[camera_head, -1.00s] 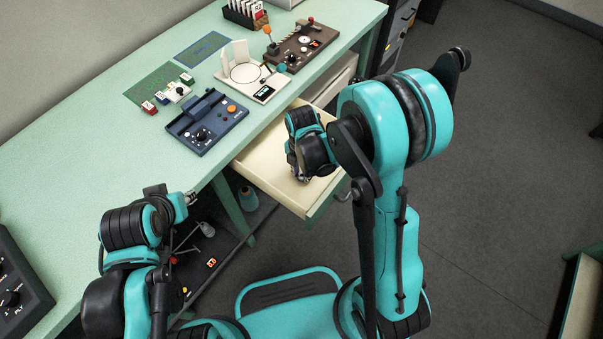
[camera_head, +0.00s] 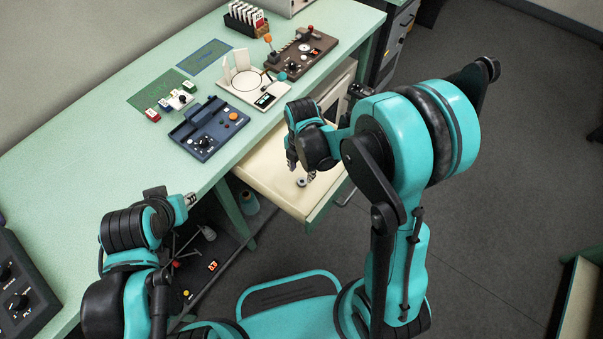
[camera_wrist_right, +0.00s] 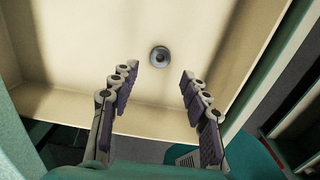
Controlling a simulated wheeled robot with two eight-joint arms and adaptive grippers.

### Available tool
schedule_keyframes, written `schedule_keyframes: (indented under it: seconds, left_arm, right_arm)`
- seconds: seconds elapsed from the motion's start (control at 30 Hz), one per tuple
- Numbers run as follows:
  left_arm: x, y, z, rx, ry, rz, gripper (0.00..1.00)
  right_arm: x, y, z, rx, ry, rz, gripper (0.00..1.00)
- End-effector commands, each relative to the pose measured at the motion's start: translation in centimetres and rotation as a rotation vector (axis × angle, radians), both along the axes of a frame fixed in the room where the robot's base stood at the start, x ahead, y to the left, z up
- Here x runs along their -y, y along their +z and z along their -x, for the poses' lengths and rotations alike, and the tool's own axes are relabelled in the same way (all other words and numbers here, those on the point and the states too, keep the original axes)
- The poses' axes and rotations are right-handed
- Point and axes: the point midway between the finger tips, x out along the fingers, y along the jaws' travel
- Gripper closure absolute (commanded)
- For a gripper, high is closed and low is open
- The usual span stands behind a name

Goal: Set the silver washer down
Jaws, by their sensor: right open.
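The silver washer (camera_head: 301,182) lies flat on the floor of the open cream drawer (camera_head: 265,178). In the right wrist view the washer (camera_wrist_right: 160,55) shows whole, ahead of the fingertips, with bare drawer floor around it. My right gripper (camera_head: 301,171) is over the drawer, above the washer. In the wrist view the two purple-padded fingers of the right gripper (camera_wrist_right: 160,76) stand wide apart with nothing between them. My left gripper (camera_head: 189,200) is at the table's front edge, far left of the drawer; its fingers are too small to read.
The green table (camera_head: 90,165) carries a blue control box (camera_head: 208,125), a white device (camera_head: 253,92), a brown panel (camera_head: 300,55) and small colored blocks near a green mat (camera_head: 155,88). Drawer walls surround the washer. A lower shelf holds small items.

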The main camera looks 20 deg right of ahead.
Motion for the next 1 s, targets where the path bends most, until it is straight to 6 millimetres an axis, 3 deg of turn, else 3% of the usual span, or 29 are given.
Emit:
schedule_keyframes:
  seconds: [0.03,0.2,0.4,0.53,0.67,0.8,1.0]
  left_arm:
    - [0.0,0.9,0.0,0.000,0.000,0.000,0.69]
    - [0.0,2.0,0.0,0.000,0.000,0.000,0.69]
    - [0.0,2.5,0.0,0.000,0.000,0.000,0.69]
    - [0.0,2.5,0.0,0.000,0.000,0.000,0.69]
    - [0.0,2.5,0.0,0.000,0.000,0.000,0.69]
    - [0.0,2.5,0.0,0.000,0.000,0.000,0.69]
    - [0.0,2.5,0.0,0.000,0.000,0.000,0.69]
  right_arm:
    - [0.0,1.6,0.0,0.000,0.000,0.000,0.53]
    - [0.0,4.7,0.0,0.000,0.000,0.000,0.53]
    - [0.0,6.6,0.1,0.004,-0.014,-0.001,0.53]
    - [0.5,8.4,0.7,0.047,-0.170,-0.009,0.53]
    - [1.5,11.6,2.3,0.143,-0.533,-0.053,0.53]
    - [2.7,15.0,4.6,0.252,-1.015,-0.162,0.53]
    - [4.0,17.8,7.9,0.344,-1.653,-0.407,0.53]
